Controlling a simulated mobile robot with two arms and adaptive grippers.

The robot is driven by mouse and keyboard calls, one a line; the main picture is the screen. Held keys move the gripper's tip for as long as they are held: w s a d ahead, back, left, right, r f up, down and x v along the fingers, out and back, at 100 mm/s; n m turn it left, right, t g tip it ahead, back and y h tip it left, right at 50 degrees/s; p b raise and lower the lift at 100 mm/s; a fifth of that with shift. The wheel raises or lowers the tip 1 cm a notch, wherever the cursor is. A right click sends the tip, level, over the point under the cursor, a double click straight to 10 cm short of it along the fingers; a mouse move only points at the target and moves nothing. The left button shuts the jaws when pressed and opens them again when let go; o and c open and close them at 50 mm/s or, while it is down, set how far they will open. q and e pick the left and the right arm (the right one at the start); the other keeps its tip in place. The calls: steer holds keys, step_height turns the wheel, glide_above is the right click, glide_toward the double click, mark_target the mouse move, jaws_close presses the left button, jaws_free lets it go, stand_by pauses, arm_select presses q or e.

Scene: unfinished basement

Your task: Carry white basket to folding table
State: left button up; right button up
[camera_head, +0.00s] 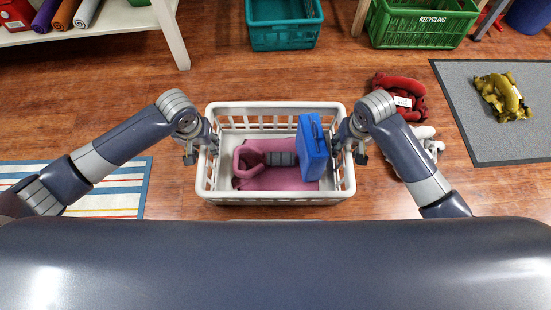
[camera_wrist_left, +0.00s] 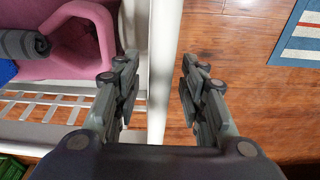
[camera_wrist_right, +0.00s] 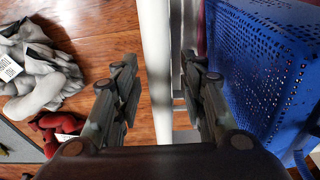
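The white basket (camera_head: 280,197) stands on the wooden floor in front of me. Inside it are a pink item (camera_head: 265,181), a grey rolled piece (camera_head: 282,158) and an upright blue perforated case (camera_head: 312,148). My left gripper (camera_head: 203,150) is at the basket's left side. In the left wrist view its open fingers (camera_wrist_left: 157,80) straddle the white rim (camera_wrist_left: 163,50). My right gripper (camera_head: 349,150) is at the right side, beside the blue case. In the right wrist view its open fingers (camera_wrist_right: 158,80) also straddle the rim (camera_wrist_right: 154,45). No folding table is recognisable.
A teal crate (camera_head: 284,36) and a green recycling crate (camera_head: 420,28) stand behind. A white-legged shelf (camera_head: 172,35) with rolled mats is at upper left. Red (camera_head: 405,95) and grey-white (camera_head: 424,145) items lie right of the basket. A grey mat (camera_head: 490,130) holds a yellow-green item (camera_head: 503,95).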

arm_select(q)
steer(key=shift+f, duration=0.15)
arm_select(e)
steer(key=shift+f, duration=0.15)
arm_select(q)
steer(key=shift+c, duration=0.5)
arm_select(e)
steer(key=shift+c, duration=0.5)
arm_select(q)
jaws_close()
arm_select(e)
jaws_close()
arm_select(q)
steer(key=shift+r, duration=0.25)
arm_select(e)
steer(key=shift+r, duration=0.25)
